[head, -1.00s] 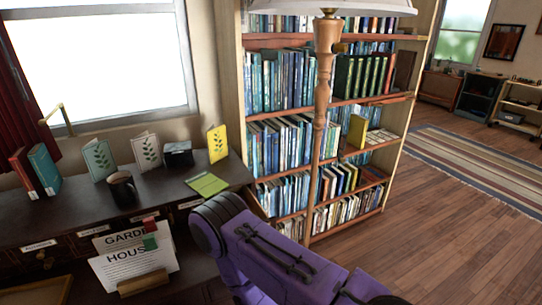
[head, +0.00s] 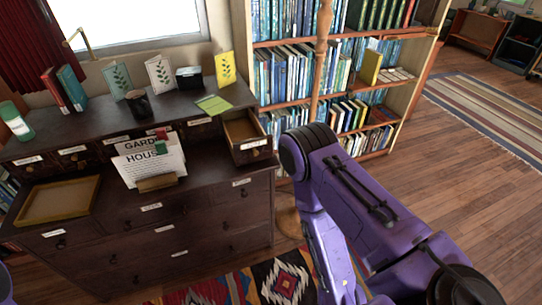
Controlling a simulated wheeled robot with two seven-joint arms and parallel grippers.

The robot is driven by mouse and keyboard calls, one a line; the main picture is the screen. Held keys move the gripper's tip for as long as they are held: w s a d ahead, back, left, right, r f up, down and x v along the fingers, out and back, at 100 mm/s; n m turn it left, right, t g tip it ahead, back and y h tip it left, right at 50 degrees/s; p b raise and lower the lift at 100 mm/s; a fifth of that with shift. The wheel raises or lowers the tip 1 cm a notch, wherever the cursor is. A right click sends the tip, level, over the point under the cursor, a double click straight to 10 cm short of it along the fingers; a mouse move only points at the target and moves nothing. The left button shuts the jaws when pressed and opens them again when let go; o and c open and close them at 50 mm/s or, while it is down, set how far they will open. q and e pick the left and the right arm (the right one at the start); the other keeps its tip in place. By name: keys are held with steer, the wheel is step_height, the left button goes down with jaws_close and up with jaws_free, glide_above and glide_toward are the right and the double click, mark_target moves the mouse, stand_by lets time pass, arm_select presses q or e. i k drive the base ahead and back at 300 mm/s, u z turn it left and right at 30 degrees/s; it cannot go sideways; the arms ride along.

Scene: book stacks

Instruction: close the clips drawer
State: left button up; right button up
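A small drawer (head: 248,138) at the right end of the dark desk's upper row stands pulled out. Its inside looks empty, and its front carries a white label too small to read, so I cannot tell whether it is the clips drawer. The other small drawers of that row, such as the one at the far left (head: 28,167), look shut. My purple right arm is bent just right of the open drawer, apart from it in the picture. Its forearm runs down toward the bottom edge, and neither gripper shows.
On the desk top (head: 172,105) stand books, cards, a dark mug (head: 138,103) and a green-capped bottle (head: 15,122). Below are a paper stand (head: 150,160) and a wooden tray (head: 60,200). A bookcase (head: 385,130) stands behind my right arm. Open floor lies to the right.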

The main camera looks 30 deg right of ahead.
mark_target(248, 142)
steer(key=z, duration=0.8)
steer(key=i, duration=0.5)
steer(key=z, duration=0.85)
steer(key=k, duration=0.15)
steer(key=u, duration=0.05)
